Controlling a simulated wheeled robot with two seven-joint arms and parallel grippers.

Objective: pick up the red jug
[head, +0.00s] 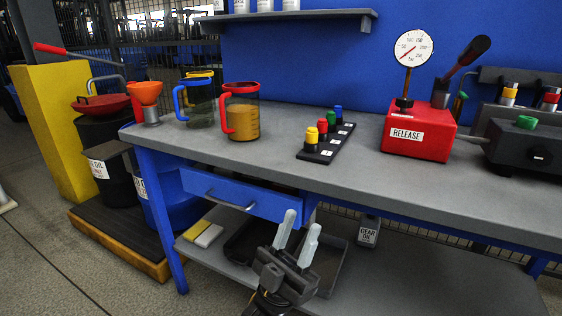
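The red jug (244,118) stands upright on the grey workbench top, left of its middle. It has a red rim, a red handle on its left side and a clear body with amber liquid. My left gripper (302,221) is at the lower middle of the head view, in front of the bench and well below and to the right of the jug. Its two pale fingers point up and stand apart with nothing between them. My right gripper does not show.
A jug with a blue handle (198,105) stands close to the red jug's left, beside an orange funnel (145,94). A black block with coloured knobs (325,145) lies to the right, then a red release box (418,138). Bare bench top (280,125) lies between.

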